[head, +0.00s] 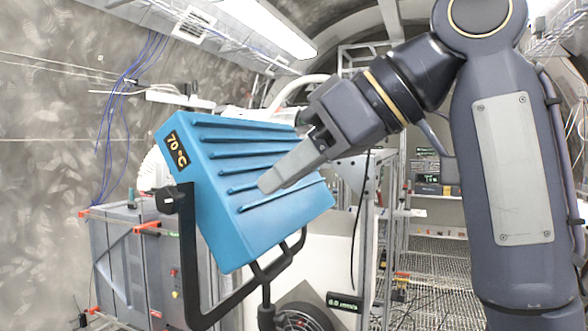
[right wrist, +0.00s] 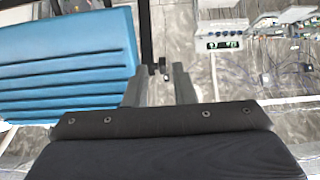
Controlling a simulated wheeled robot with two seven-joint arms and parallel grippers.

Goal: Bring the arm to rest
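My right arm comes in from the upper right in the head view, and its gripper (head: 270,182) overlaps the ribbed front of a blue panel heater (head: 240,165). I cannot tell from this view whether it touches the heater. In the right wrist view the two fingers of the right gripper (right wrist: 159,80) stand apart with nothing held between them. The blue heater (right wrist: 65,65) lies to the left of the fingers there. The heater sits tilted in a black bracket and carries a "70 °C" label. My left gripper is in neither view.
The black bracket (head: 190,265) holds the heater on a stand. A grey cabinet (head: 135,260) with orange-red handles stands at the left. A fan (head: 300,318) is low in the middle, near a small display (head: 344,302). Mesh shelving (head: 435,260) is behind my arm.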

